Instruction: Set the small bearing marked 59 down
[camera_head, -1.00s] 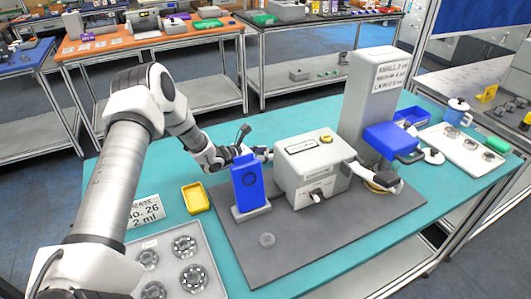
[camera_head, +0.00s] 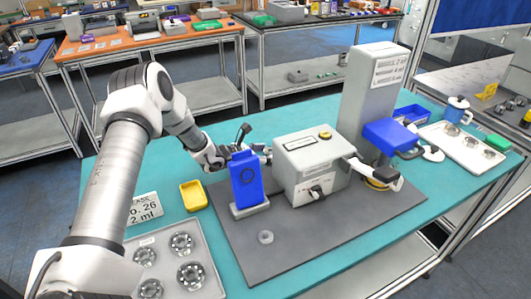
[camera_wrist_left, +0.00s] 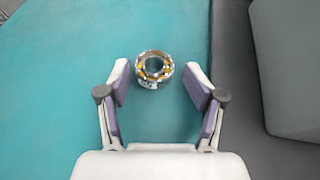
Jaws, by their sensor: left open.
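A small bearing (camera_wrist_left: 154,69), a metal ring with orange-yellow balls, rests on the teal table top in the left wrist view. Some small marking shows on its near side, but I cannot read it. My left gripper (camera_wrist_left: 158,78) is open, with one finger on each side of the bearing and a gap to both. In the head view my left gripper (camera_head: 258,151) is partly hidden behind the blue upright block (camera_head: 248,180), and the bearing cannot be made out there.
A tray (camera_head: 213,262) of bearings and a yellow dish (camera_head: 193,195) lie left. A tall grey column (camera_head: 368,100) stands behind right.

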